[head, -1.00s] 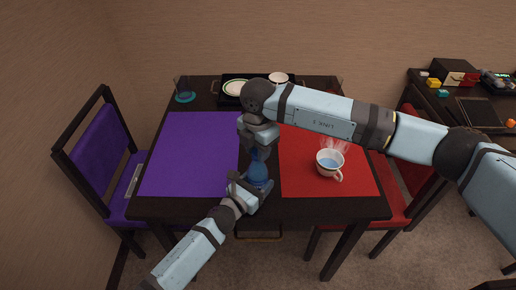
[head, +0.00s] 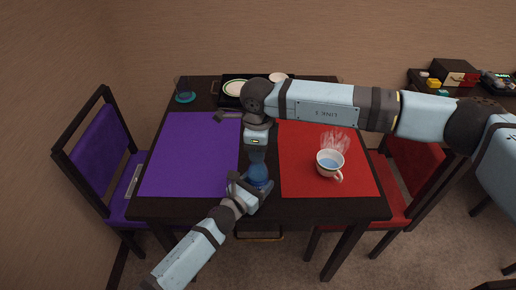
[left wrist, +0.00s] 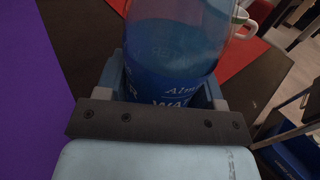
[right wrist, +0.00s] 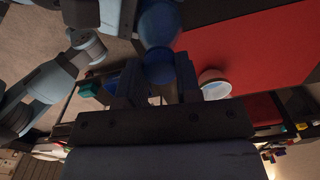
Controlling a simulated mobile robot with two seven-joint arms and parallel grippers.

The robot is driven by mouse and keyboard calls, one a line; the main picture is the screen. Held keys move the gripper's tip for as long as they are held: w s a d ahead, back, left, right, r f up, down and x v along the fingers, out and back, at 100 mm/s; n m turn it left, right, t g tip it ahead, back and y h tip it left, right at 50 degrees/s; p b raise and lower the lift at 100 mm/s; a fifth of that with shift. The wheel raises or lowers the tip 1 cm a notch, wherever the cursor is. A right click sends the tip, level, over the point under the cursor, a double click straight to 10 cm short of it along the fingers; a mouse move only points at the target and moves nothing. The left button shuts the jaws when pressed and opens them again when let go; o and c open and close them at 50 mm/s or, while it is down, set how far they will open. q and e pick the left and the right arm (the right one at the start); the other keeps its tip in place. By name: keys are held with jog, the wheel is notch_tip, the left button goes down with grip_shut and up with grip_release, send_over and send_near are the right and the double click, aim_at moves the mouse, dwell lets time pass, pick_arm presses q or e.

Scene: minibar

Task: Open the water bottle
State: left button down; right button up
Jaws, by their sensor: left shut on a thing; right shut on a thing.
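A blue water bottle (head: 258,173) stands upright at the front middle of the dark table, between the purple and red mats. My left gripper (head: 247,189) is shut around its lower body from the front left. The left wrist view shows the labelled bottle (left wrist: 175,60) between the fingers. My right gripper (head: 257,152) comes down from above and is shut on the bottle's top. In the right wrist view the round blue cap (right wrist: 160,68) sits between the fingers, with the bottle body beyond it. Whether the cap is loose from the neck is hidden.
A steaming white cup (head: 330,163) stands on the red mat (head: 300,183), right of the bottle. The purple mat (head: 190,155) is bare. A dark tray (head: 231,99) with a plate and a bowl (head: 278,78) is at the back, and a glass (head: 184,92) stands back left.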

jog(key=n, duration=0.4)
jog(key=shift+n, duration=0.3)
jog(key=n, duration=0.8)
jog(key=shift+n, duration=0.3)
jog(key=n, duration=0.4)
jog(key=shift+r, duration=0.3)
jog(key=shift+r, duration=0.85)
